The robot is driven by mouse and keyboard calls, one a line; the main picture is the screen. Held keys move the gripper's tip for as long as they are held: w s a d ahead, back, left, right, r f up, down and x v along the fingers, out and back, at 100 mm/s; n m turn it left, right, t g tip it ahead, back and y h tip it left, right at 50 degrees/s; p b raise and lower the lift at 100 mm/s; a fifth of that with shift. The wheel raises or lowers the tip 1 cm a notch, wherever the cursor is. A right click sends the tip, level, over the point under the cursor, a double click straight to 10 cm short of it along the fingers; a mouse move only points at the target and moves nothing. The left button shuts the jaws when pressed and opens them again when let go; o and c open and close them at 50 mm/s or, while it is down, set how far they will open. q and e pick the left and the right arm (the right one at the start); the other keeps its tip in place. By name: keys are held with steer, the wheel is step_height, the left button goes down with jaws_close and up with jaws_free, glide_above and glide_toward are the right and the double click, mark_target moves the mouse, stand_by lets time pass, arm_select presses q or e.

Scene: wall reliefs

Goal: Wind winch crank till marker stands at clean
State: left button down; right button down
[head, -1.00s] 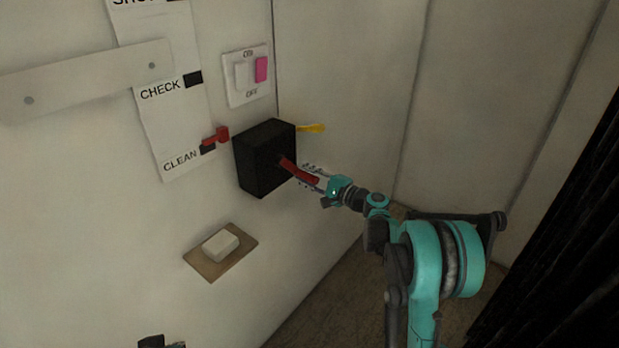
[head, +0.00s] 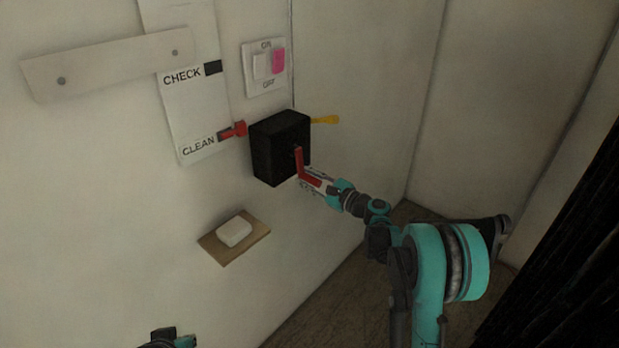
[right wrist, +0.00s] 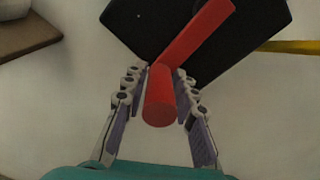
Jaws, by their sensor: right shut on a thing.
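The winch is a black box (head: 268,158) on the wall, with a red crank (head: 299,158) on its front. My right gripper (head: 312,182) is shut on the crank's handle. In the right wrist view the red handle (right wrist: 159,100) stands between the two fingers of my right gripper (right wrist: 160,82), and the crank arm slants up to the right. The red marker (head: 238,130) is left of the box. Its tip lies over the dark mark beside the CLEAN label (head: 198,146), about level with it and hiding most of it.
The dark mark for CHECK (head: 213,68) is higher on the white strip. A switch plate (head: 251,85) with a pink rocker is above the box. A yellow lever (head: 325,120) sticks out at its right. A small shelf (head: 257,239) with a white block is below.

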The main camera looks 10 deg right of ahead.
steer(key=shift+s+a, duration=0.1)
steer(key=shift+a, duration=0.05)
steer(key=c, duration=1.4)
jaws_free()
steer(key=shift+o, duration=0.4)
steer(key=shift+r, duration=0.1)
steer(key=shift+s+d, duration=0.2)
steer(key=shift+d, duration=0.1)
steer(key=v, duration=1.1)
steer(key=shift+s, duration=0.2)
